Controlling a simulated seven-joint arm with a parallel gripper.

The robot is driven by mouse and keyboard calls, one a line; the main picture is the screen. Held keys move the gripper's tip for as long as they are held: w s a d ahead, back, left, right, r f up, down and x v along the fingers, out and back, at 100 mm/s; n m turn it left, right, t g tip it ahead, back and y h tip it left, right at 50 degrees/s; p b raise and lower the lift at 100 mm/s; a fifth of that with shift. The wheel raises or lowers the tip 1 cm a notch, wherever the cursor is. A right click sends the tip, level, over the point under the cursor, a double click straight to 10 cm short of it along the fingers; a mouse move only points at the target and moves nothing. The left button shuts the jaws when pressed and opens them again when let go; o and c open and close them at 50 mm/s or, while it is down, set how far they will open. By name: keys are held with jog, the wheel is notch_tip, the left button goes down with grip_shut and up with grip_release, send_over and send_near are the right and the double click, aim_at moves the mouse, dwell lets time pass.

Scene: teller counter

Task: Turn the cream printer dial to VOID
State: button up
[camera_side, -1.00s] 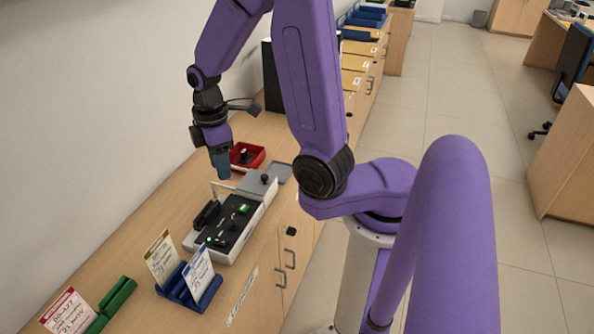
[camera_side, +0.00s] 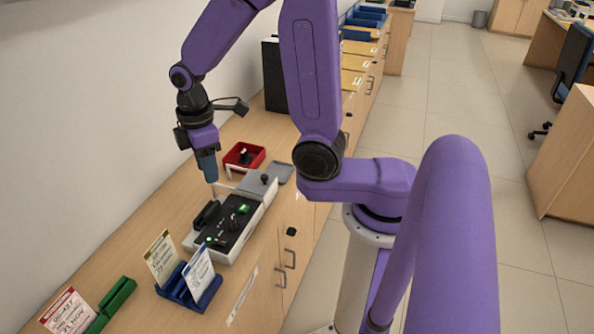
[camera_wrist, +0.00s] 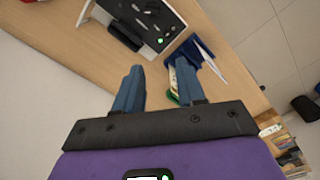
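The cream printer (camera_side: 236,222) stands on the wooden counter, with a dark top panel carrying a black dial (camera_side: 234,224) and small green lights. Which marking the dial points to is too small to read. In the wrist view the printer (camera_wrist: 168,14) shows at the top, cut off by the frame edge. My gripper (camera_side: 209,180) hangs above the counter, just behind and left of the printer in the side view, apart from it. In the wrist view my gripper's two blue fingers (camera_wrist: 158,95) are spread with nothing between them.
A red tray (camera_side: 243,155) sits behind the printer with a dark item inside. A blue card holder (camera_side: 205,296) with upright cards stands in front. A green holder (camera_side: 118,294) with a card is at the front left. The wall runs along the left.

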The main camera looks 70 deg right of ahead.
jog(key=s+r+n, duration=0.1)
jog(key=s+r, duration=0.1)
jog(key=s, duration=0.8)
jog(key=s+r+n, duration=0.1)
jog(key=s+r, duration=0.1)
jog(key=s, duration=0.8)
dwell(1.9)
jog(key=shift+s+a, duration=0.1)
